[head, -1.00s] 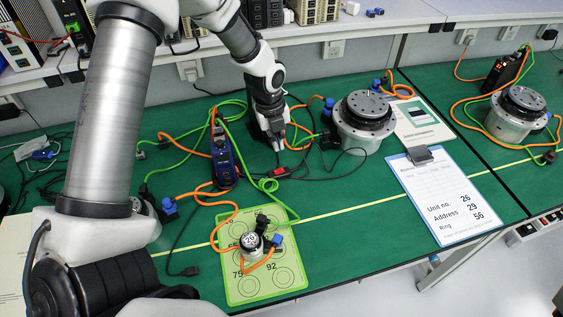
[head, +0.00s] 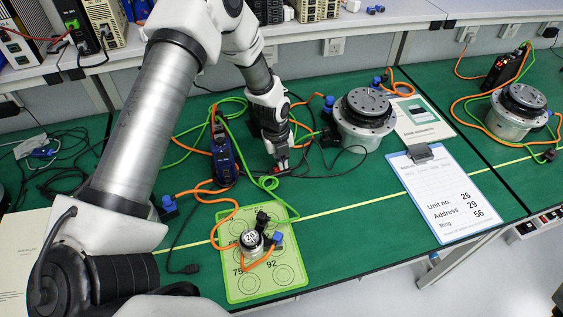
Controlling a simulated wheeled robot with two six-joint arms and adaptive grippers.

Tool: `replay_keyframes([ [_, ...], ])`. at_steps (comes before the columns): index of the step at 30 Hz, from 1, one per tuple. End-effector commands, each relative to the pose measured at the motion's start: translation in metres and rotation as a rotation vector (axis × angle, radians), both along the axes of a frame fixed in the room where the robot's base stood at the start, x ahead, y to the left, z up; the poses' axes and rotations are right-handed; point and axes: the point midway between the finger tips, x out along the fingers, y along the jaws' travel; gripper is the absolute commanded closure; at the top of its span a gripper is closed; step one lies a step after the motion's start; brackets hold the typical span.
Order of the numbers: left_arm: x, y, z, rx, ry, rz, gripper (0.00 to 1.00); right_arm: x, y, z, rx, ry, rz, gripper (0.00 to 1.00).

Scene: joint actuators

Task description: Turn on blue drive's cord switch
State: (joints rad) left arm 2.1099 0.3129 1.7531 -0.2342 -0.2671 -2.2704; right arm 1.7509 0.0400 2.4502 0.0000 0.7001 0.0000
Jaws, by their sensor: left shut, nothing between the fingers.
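The blue drive (head: 222,155) stands upright on the green bench mat, with orange and green cables at it. My left gripper (head: 281,164) is shut and empty, pointing down just right of the drive. The red cord switch (head: 284,169) lies on a black cord right at its fingertips and is partly hidden by them. I cannot tell whether the fingertips touch the switch, or which way its rocker is set. My right gripper is not in view.
A round motor (head: 364,118) stands right of my gripper. A small motor (head: 251,241) sits on a green card (head: 236,282) in front. A clipboard (head: 446,200) lies to the right. Loose orange, green and black cables surround the switch.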

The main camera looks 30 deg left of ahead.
Motion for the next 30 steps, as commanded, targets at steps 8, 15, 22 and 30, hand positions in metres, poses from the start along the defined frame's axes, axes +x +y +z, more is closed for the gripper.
replay_keyframes([
  [8,0.0,-0.001,-0.004,0.001,0.005,0.0,1.0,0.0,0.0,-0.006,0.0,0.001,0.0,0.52],
  [15,-0.007,0.005,0.0,0.002,0.007,0.0,1.0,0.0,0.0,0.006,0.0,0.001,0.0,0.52],
  [22,-0.013,0.009,0.0,0.001,0.007,0.001,1.0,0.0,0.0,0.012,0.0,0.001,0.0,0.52],
  [30,-0.012,0.009,0.002,0.002,0.004,0.0,1.0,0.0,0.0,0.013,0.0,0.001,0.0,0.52],
])
